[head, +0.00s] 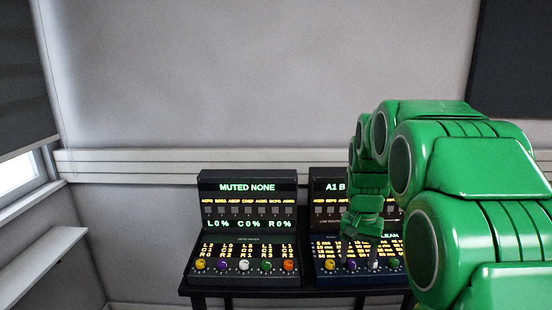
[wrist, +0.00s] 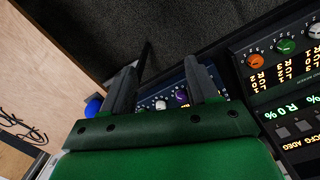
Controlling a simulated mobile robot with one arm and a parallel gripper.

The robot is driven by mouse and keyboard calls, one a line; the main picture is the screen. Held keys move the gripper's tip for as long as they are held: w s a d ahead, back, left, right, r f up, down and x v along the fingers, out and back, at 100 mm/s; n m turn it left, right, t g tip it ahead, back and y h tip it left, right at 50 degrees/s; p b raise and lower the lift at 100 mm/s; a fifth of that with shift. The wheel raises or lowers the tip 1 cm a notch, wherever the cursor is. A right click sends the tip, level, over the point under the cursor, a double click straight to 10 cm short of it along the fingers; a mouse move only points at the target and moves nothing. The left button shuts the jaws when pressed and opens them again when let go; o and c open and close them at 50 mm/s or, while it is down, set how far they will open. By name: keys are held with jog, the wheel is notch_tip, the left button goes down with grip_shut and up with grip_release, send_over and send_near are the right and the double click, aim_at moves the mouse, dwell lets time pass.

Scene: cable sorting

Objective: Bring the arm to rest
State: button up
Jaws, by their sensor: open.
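My green arm fills the right side of the head view. It reaches forward and bends down over the right-hand panel. My gripper (head: 360,240) hangs in front of that panel (head: 325,188), close to its lower row of knobs. In the wrist view my gripper (wrist: 165,88) shows two dark fingers spread apart, with nothing held between them. Past the fingers are the blue-edged panel and a purple knob (wrist: 181,96). I cannot tell whether a finger touches a knob.
The left panel (head: 247,248) reads "MUTED NONE" and has several coloured knobs. Both panels stand on a dark table (head: 240,291). A window sill (head: 40,265) is at left. The wrist view shows a blue round object (wrist: 93,107) and dark cables (wrist: 15,125).

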jog(key=s+a+n, duration=0.2)
jog(key=s, duration=1.5)
jog(key=s+a+n+g, duration=0.1)
jog(key=s+a+n, duration=0.1)
jog(key=s, duration=1.6)
jog(key=shift+a+n, duration=0.4)
jog(key=shift+a, duration=0.2)
jog(key=shift+f, duration=0.1)
